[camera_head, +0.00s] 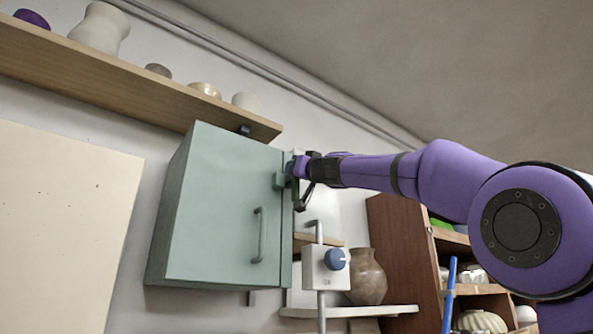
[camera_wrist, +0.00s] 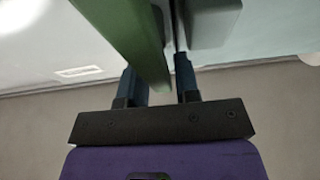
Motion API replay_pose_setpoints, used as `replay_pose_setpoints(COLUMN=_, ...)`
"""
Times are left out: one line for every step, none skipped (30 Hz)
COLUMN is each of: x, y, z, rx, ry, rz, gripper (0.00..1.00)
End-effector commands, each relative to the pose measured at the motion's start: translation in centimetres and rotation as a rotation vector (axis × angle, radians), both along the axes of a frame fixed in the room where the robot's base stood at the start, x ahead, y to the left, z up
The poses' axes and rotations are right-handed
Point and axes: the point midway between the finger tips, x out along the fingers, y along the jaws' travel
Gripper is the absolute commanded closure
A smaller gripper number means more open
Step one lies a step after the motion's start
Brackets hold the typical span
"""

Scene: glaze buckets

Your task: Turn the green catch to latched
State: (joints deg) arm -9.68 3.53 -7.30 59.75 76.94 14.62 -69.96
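The green catch (camera_wrist: 125,35) shows as a long green bar in the wrist view, running from the top left down to a point between my fingers. In the head view the catch (camera_head: 296,168) is small, at the upper right edge of the grey-green cabinet (camera_head: 222,205), and mostly hidden by my gripper (camera_head: 297,180). In the wrist view my gripper (camera_wrist: 160,82) has its fingers apart on either side of the bar's end. A narrow gap shows between bar and right finger; contact on the left is unclear. The cabinet door appears closed.
The door has a vertical handle (camera_head: 259,235). A wooden shelf (camera_head: 120,75) with pots runs above the cabinet. Right of it are a white box with a blue knob (camera_head: 334,260), a brown vase (camera_head: 366,277) and a brown shelving unit (camera_head: 395,235).

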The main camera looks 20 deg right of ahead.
Motion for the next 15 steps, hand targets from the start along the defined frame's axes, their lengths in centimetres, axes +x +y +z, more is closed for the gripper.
replay_pose_setpoints(x=0.01, y=0.00, z=0.02, rx=0.000, ry=0.000, rz=0.000, gripper=0.70)
replay_pose_setpoints(x=0.01, y=0.00, z=0.03, rx=0.000, ry=0.000, rz=0.000, gripper=0.70)
replay_pose_setpoints(x=0.00, y=0.00, z=0.02, rx=0.000, ry=0.000, rz=0.000, gripper=0.70)
replay_pose_setpoints(x=0.01, y=-0.01, z=0.01, rx=0.000, ry=0.000, rz=0.000, gripper=0.70)
replay_pose_setpoints(x=0.00, y=-0.01, z=0.01, rx=0.000, ry=0.000, rz=0.000, gripper=0.70)
replay_pose_setpoints(x=0.00, y=-0.01, z=0.01, rx=0.000, ry=0.000, rz=0.000, gripper=0.70)
replay_pose_setpoints(x=0.00, y=-0.01, z=0.01, rx=0.000, ry=0.000, rz=0.000, gripper=0.77)
replay_pose_setpoints(x=-0.01, y=-0.01, z=0.01, rx=0.000, ry=0.000, rz=0.000, gripper=0.84)
replay_pose_setpoints(x=-0.01, y=-0.02, z=0.01, rx=0.000, ry=0.000, rz=0.000, gripper=0.93)
replay_pose_setpoints(x=-0.01, y=-0.01, z=0.01, rx=0.000, ry=0.000, rz=0.000, gripper=1.00)
replay_pose_setpoints(x=-0.01, y=-0.01, z=0.01, rx=0.000, ry=0.000, rz=0.000, gripper=1.00)
replay_pose_setpoints(x=-0.01, y=-0.02, z=0.01, rx=0.000, ry=0.000, rz=0.000, gripper=1.00)
replay_pose_setpoints(x=-0.02, y=-0.03, z=0.00, rx=0.000, ry=0.000, rz=0.000, gripper=1.00)
replay_pose_setpoints(x=-0.02, y=-0.03, z=0.00, rx=0.000, ry=0.000, rz=0.000, gripper=1.00)
replay_pose_setpoints(x=-0.02, y=-0.03, z=0.00, rx=0.001, ry=0.000, rz=-0.001, gripper=1.00)
